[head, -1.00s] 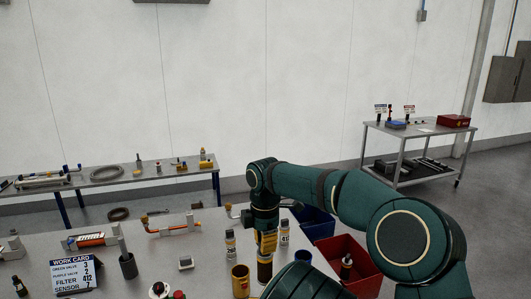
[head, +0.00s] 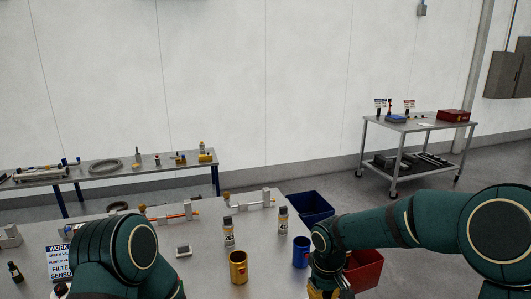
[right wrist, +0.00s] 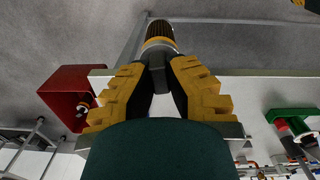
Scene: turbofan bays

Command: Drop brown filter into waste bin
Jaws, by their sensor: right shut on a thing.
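My right gripper (right wrist: 158,66) is shut on the brown filter (right wrist: 160,35), a dark ribbed cylinder with a yellowish band, in the right wrist view. In the head view, only a yellow piece of this gripper (head: 318,293) shows at the bottom edge, and the filter is out of sight. The red bin (head: 366,270) stands beyond the bench's right edge, partly hidden by my right arm. It also shows in the right wrist view (right wrist: 62,88), to the left of the gripper, with a small item inside. My left gripper is not in view; its arm covers the bench's lower left.
On the bench (head: 205,270) stand a yellow cup (head: 238,267), a blue cup (head: 301,252) and two labelled bottles (head: 228,233) (head: 283,221). A dark blue bin (head: 312,207) is behind the bench's right edge. A work card (head: 59,262) is partly covered by my left arm.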

